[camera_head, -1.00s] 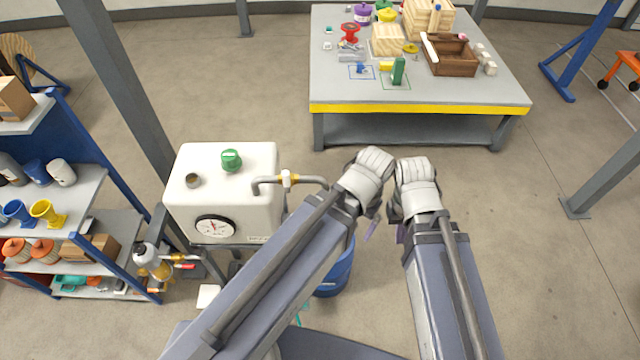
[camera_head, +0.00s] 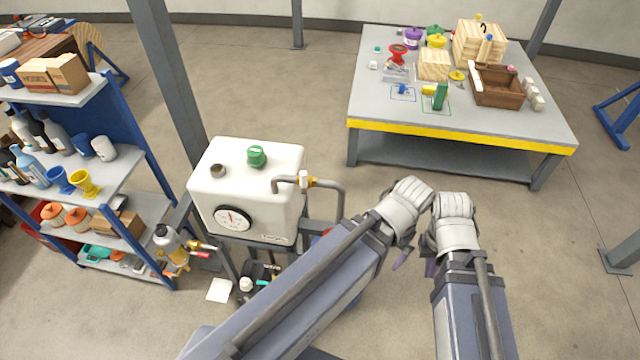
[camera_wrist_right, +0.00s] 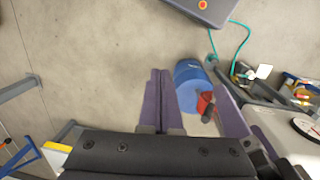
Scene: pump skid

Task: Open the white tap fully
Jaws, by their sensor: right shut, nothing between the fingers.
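The white tap (camera_head: 304,178) is a small white handle on a brass valve in the grey pipe (camera_head: 328,185). How far the tap is turned cannot be told. My right gripper (camera_head: 431,268) is shut and empty, well to the right of the tap and apart from it. Its purple fingers lie together in the right wrist view (camera_wrist_right: 158,100). My left gripper (camera_head: 401,260) hangs beside it, with a purple finger showing; its opening is unclear. Neither gripper touches the tap.
The tank carries a green knob (camera_head: 257,156) and a gauge (camera_head: 233,219). A blue bucket (camera_wrist_right: 189,80) stands on the floor. A loaded shelf (camera_head: 100,190) is at left, beside a grey post (camera_head: 170,80). A worktable (camera_head: 455,138) stands behind. Floor between tank and table is open.

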